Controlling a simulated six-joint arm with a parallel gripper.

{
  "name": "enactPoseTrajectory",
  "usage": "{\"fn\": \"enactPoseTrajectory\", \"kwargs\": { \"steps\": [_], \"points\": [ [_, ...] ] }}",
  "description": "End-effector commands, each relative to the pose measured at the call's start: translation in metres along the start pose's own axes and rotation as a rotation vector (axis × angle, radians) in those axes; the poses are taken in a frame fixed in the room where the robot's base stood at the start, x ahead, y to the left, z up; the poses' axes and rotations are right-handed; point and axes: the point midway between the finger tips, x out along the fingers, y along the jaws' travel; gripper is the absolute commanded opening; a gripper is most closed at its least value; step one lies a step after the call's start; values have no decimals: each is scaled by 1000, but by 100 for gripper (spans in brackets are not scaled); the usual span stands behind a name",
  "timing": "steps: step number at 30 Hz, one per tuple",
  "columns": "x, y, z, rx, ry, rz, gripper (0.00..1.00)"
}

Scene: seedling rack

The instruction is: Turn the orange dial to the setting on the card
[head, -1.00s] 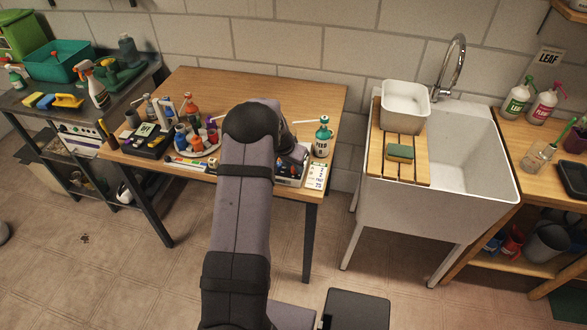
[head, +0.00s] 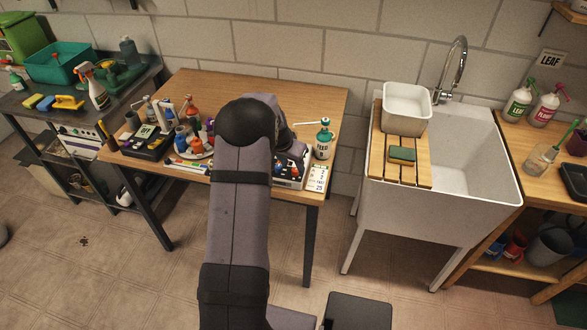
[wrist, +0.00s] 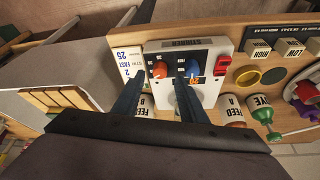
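The white stirrer box (wrist: 205,48) has an orange dial (wrist: 160,69) on the left and a blue dial (wrist: 193,68) beside it, with red switches at its right end. The setting card (wrist: 127,60) stands left of the box; its print includes "2", "FAST" and "25". In the head view the card (head: 318,178) is at the table's front right corner and my arm hides much of the box (head: 290,180). My gripper (wrist: 162,82) is open, its fingers spread either side of the orange dial in the wrist view. I cannot tell whether they touch it.
A feed bottle (head: 324,140) stands behind the card. Several small bottles and pots crowd the table's left front, with a black tray (head: 150,142). The table's back (head: 220,85) is clear. A sink (head: 460,150) stands to the right.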

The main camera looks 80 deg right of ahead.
Motion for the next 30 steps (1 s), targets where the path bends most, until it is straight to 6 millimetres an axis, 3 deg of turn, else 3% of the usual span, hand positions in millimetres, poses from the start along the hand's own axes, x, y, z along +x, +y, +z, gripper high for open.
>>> {"fn": "enactPoseTrajectory", "kwargs": {
  "steps": [12,30],
  "points": [
    [-38,0,1,-1,0,0,39],
    [-41,0,0,-13,-1,0,39]
  ]
}}
